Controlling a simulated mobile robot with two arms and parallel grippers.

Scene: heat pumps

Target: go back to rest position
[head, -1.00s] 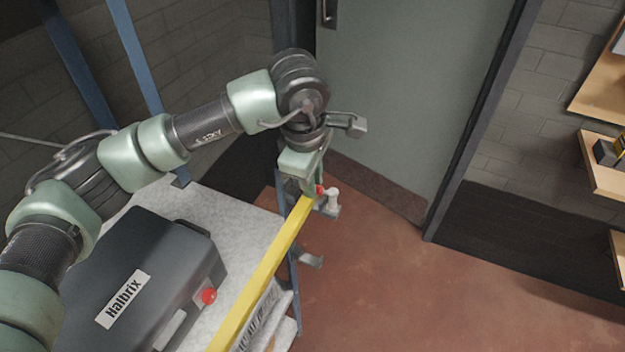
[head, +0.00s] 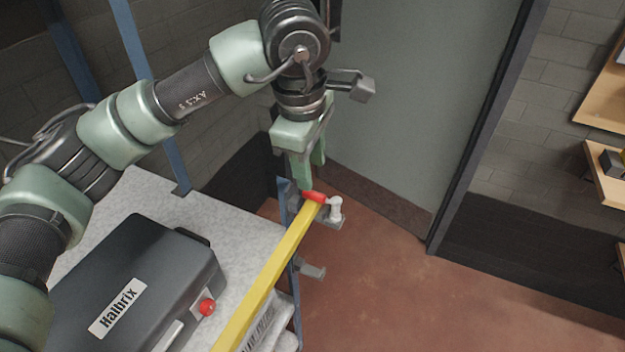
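My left arm comes in from the left in the head view. Its gripper (head: 308,178) points down above the far end of the yellow bar (head: 262,283). Two green fingers show, seen partly edge-on, with a narrow gap between them. Just below the fingertips is a small red handle (head: 314,197) beside a white fitting (head: 336,208) at the bar's end. The fingertips appear clear of the handle, and nothing shows between them. My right gripper is not in view.
A dark case labelled Halbrix (head: 135,285) with a red knob lies on the pale worktop (head: 235,230). Blue uprights (head: 136,45) stand behind it. A grey door (head: 415,110) is at the back. Wooden shelves (head: 607,180) hang at right. The brown floor (head: 430,295) is clear.

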